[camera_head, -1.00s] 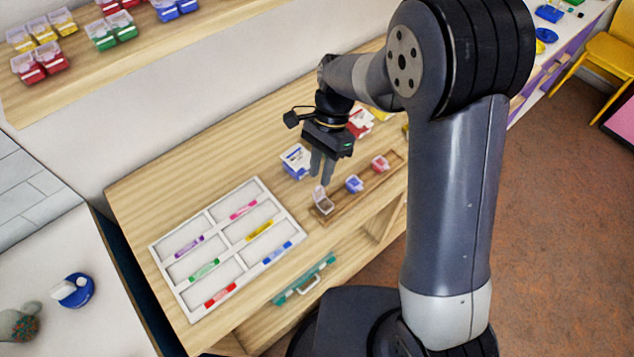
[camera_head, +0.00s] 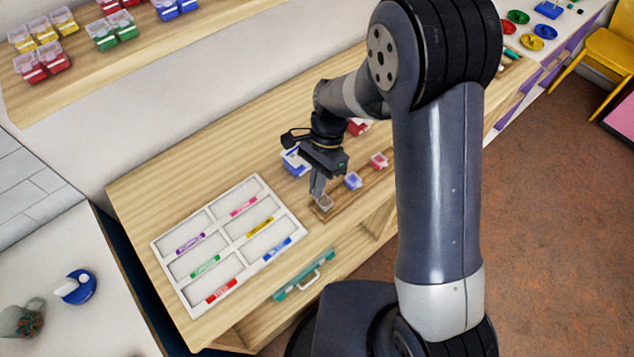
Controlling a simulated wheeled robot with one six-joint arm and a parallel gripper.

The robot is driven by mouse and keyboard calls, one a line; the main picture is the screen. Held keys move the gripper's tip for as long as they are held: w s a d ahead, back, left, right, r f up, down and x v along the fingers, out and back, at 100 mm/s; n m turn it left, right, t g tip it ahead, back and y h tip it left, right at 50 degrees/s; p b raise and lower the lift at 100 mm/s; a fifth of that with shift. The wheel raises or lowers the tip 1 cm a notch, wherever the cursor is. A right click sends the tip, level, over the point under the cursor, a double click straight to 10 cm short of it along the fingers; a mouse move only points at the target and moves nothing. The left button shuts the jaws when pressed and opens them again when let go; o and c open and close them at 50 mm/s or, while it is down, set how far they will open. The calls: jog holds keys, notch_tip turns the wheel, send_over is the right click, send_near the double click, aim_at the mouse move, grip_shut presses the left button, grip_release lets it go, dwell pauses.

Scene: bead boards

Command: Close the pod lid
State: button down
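The pod (camera_head: 325,203), a small clear box, sits at the left end of a wooden tray (camera_head: 343,211) on the table. My gripper (camera_head: 317,194) points down at the pod, with its fingertips at the pod's back left edge. The fingers look close together, but they are too small to tell whether they are open or shut. The fingers hide most of the lid, so its angle cannot be told. A blue pod (camera_head: 353,181) and a red pod (camera_head: 379,160) stand farther right along the same tray.
A white sorting board (camera_head: 207,248) with several coloured labels lies left of the pod. A blue and white box (camera_head: 294,161) stands behind my gripper. A teal drawer or case with a handle (camera_head: 302,275) is at the table's front. A shelf (camera_head: 150,40) holds more pods.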

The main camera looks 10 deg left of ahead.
jog(key=shift+b, duration=0.3)
jog(key=t+y+b, duration=0.1)
jog(key=b, duration=0.2)
jog(key=s+d+t+y+b, duration=0.1)
jog(key=b, duration=0.2)
jog(key=n+t+y+b, duration=0.1)
jog(key=y+b, duration=0.1)
jog(key=b, duration=0.1)
jog(key=shift+s+d+f+t, duration=0.15)
jog(key=shift+d+f+t, duration=0.15)
jog(key=shift+f, duration=0.1)
jog(key=b, duration=0.2)
jog(key=t+y+b, duration=0.1)
jog(key=y+b, duration=0.1)
jog(key=b, duration=0.1)
jog(key=shift+s+d+n+t+b, duration=0.25)
jog(key=shift+d+n+t+b, duration=0.05)
jog(key=shift+s+y+b, duration=0.1)
jog(key=shift+y+b, duration=0.3)
jog(key=shift+b, duration=0.2)
jog(key=shift+d+r+t+b, duration=0.1)
jog(key=shift+r+t+b, duration=0.05)
jog(key=shift+t+b, duration=0.15)
jog(key=c, duration=1.6)
grip_release()
jog(key=shift+c, duration=0.2)
